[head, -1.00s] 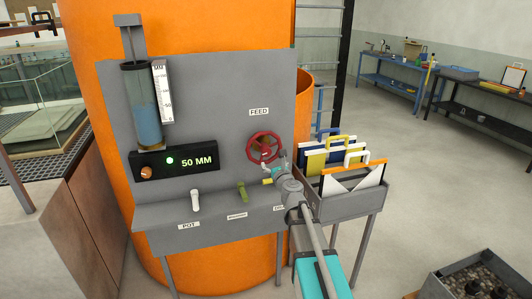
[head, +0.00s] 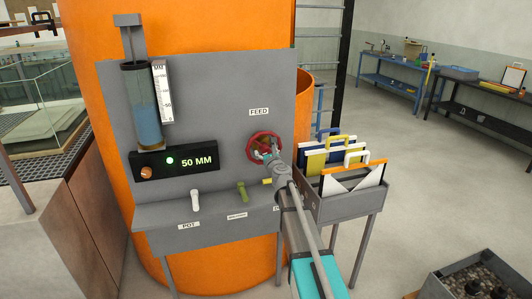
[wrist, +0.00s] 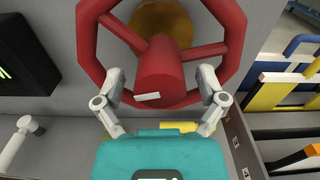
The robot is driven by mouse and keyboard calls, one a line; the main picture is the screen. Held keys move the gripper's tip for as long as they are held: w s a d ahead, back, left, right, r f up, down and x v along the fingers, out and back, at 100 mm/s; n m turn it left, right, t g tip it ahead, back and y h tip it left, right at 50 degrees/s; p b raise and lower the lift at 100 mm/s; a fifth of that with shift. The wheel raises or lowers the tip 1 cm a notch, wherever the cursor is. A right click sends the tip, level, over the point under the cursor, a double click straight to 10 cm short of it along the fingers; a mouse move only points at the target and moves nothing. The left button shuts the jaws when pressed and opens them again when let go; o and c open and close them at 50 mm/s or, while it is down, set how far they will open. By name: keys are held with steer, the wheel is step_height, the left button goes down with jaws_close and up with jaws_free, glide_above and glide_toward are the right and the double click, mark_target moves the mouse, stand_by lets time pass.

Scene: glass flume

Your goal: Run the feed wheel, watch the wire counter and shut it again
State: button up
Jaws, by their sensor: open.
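The red feed wheel (head: 264,146) is mounted on the grey panel under the FEED label (head: 259,112). In the wrist view the wheel (wrist: 238,38) fills the top, with its red hub (wrist: 160,75) facing me. My gripper (head: 268,157) is at the wheel; in the wrist view its open fingers (wrist: 160,84) stand on either side of the hub. I cannot tell whether they touch it. A clear cylinder (head: 143,105) holds blue liquid next to a white scale (head: 163,92).
A grey rack of coloured panels (head: 343,200) stands close to the right of my arm. A white handle (head: 195,201) and an olive handle (head: 242,192) stand on the ledge below the panel. A crate of stones (head: 478,281) is on the floor at lower right.

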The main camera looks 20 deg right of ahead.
jaws_close()
stand_by(0.3)
steer(key=shift+d, duration=0.25)
